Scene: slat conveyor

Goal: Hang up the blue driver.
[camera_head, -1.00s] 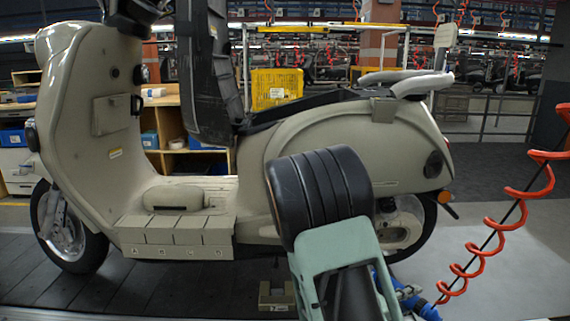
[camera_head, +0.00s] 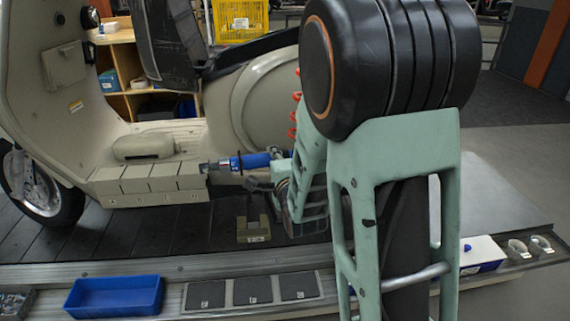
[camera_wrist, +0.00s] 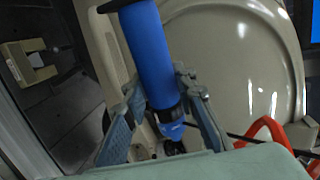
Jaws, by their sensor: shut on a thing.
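The blue driver (camera_head: 250,161) lies roughly level beside the scooter's footboard, its metal nose pointing left at the footboard's front blocks. It looks close to the blocks; I cannot tell whether it touches them. My gripper (camera_head: 283,167) is at the driver's right end, partly hidden by my arm. In the wrist view the driver (camera_wrist: 150,50) runs between the two fingers of my gripper (camera_wrist: 160,88), which are shut on its body. The red coil hose (camera_head: 295,118) shows behind my arm, and it also shows in the wrist view (camera_wrist: 265,132).
The beige scooter (camera_head: 262,100) stands close behind the driver on the dark slat conveyor (camera_head: 130,235). A small beige block (camera_head: 253,232) sits on the slats below. A blue tray (camera_head: 115,296), dark square pads (camera_head: 252,290) and a white-and-blue box (camera_head: 483,252) line the front ledge.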

